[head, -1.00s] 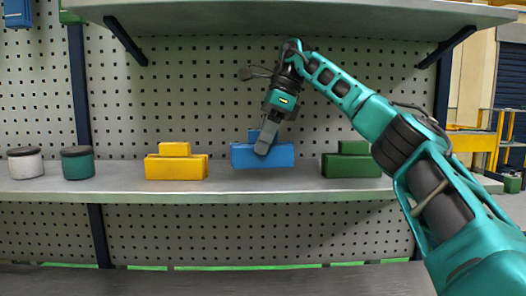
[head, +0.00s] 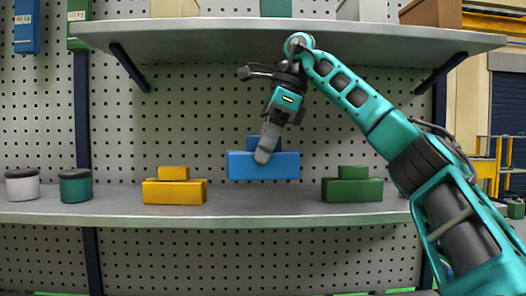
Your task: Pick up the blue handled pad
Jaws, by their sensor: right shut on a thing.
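The blue handled pad (head: 280,166) is a blue block with a smaller block on top as its handle. It hangs level above the middle shelf, with a gap below it. My right gripper (head: 264,152) comes down from above, shut on the pad's handle, and its finger hides part of the handle and the pad's front. My left gripper is not in view.
The grey shelf (head: 240,208) also bears a yellow handled pad (head: 174,192) on the left, a green one (head: 352,190) on the right, and two lidded jars, white (head: 24,188) and teal (head: 76,188). An upper shelf (head: 200,36) overhangs. A pegboard stands behind.

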